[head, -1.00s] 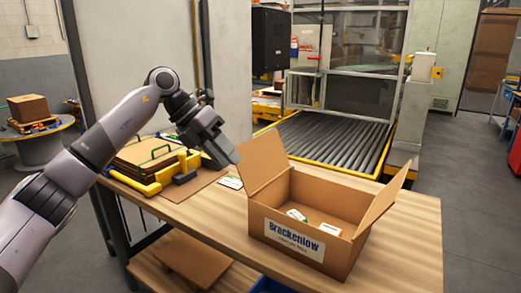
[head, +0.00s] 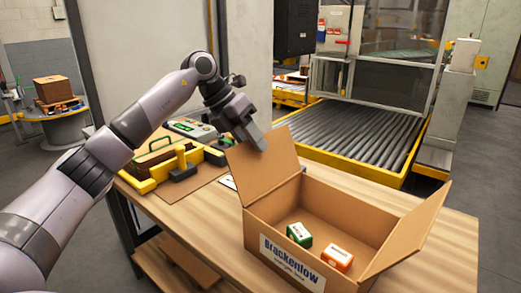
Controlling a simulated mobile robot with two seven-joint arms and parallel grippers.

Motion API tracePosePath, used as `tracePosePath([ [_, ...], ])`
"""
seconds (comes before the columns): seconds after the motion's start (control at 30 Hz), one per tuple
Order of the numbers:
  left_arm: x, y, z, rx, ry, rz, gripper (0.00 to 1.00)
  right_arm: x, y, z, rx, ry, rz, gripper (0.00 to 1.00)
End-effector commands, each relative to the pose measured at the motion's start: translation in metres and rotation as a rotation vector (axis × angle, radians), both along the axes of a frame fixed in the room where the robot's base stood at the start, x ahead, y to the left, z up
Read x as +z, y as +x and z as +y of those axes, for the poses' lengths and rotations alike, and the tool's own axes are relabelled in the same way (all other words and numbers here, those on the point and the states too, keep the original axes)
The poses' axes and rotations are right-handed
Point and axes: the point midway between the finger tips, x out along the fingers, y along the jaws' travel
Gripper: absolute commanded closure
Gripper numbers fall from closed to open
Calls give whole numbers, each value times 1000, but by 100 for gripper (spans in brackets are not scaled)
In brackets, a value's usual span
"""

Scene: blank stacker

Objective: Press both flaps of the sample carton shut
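The brown sample carton (head: 345,195) stands on the wooden table with a "Brackenlow" label on its front. Its left flap (head: 265,168) stands up, leaning outward to the left. Its right flap (head: 416,228) is raised and tilts outward to the right. Inside lie a green-and-white box (head: 299,235) and an orange-and-white box (head: 338,259). My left gripper (head: 258,140) is at the upper edge of the left flap, on its far or outer side; I cannot tell whether it touches. Its fingers look closed together, with nothing seen between them. My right gripper is not in view.
The wooden table (head: 215,222) has bare room left of the carton. A roller conveyor (head: 360,130) lies behind the table. A post stands behind my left arm.

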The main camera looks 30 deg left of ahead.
Motion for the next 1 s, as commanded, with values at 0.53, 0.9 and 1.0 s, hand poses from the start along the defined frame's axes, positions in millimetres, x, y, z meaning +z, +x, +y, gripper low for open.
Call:
tracePosePath([
  [0.53,-25,9,-13,0,0,-1,70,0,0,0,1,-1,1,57],
  [0.9,-25,9,-12,2,0,0,100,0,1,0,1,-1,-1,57],
  [1.0,-25,9,-12,3,1,1,100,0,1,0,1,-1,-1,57],
])
